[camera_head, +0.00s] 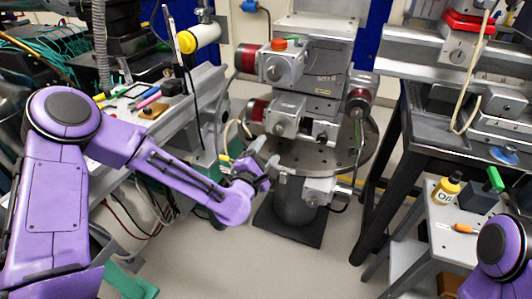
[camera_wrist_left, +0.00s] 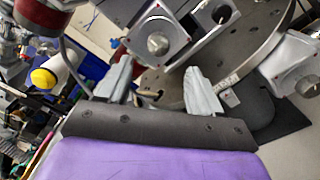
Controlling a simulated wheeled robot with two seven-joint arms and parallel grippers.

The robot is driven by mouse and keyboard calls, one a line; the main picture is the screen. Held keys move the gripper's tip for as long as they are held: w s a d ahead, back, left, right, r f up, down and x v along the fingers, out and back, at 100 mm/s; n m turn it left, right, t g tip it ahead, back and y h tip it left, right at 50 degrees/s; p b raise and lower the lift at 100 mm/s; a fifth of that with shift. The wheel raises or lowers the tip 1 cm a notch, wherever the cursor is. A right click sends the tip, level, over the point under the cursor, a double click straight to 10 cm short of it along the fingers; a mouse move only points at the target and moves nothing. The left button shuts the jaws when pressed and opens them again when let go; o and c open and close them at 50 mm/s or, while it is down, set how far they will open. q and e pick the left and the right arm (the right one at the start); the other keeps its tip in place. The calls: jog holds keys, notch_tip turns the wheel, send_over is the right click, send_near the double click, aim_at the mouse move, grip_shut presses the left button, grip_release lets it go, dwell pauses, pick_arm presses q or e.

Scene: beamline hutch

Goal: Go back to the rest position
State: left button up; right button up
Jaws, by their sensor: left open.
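My left gripper (camera_head: 262,160) is at the end of the purple arm that comes in from the left in the head view. It is by the left edge of the round metal stage plate (camera_head: 345,160). In the left wrist view my left gripper (camera_wrist_left: 160,88) shows two grey fingers held apart with nothing between them. The plate (camera_wrist_left: 245,50) and the motor stage (camera_wrist_left: 158,40) lie beyond the fingers. I cannot tell from these views how close the fingertips are to the plate. At the lower right of the head view, part of my right arm shows, but its gripper does not.
A bench (camera_head: 190,115) with pens stands at the left. A dark-legged table (camera_head: 385,190) stands at the right. A small grey table (camera_head: 440,240) holds a yellow oil bottle (camera_head: 446,189) and an orange-handled tool (camera_head: 466,229). The floor in front of the pedestal is clear.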

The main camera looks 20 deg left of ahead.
dwell(0.4)
pick_arm(q)
jog(key=s+a+f+m+g+p, duration=0.1)
jog(key=s+f+m+g+p, duration=0.2)
jog(key=s+f+m+g, duration=0.75)
jog(key=s+a+f+m+g+y+p, duration=0.1)
jog(key=s+a+f+m+p, duration=0.1)
jog(key=s, duration=0.6)
jog(key=s+a+f+m+g+y+p, duration=0.1)
jog(key=s+a+f, duration=0.3)
jog(key=s, duration=0.5)
jog(key=s+a+f+m+g+y+p, duration=0.2)
jog(key=s+a+f+m, duration=0.1)
jog(key=s+f, duration=0.3)
jog(key=shift+s+a+m+p, duration=0.3)
jog(key=shift+s+m, duration=0.25)
jog(key=shift+s, duration=0.65)
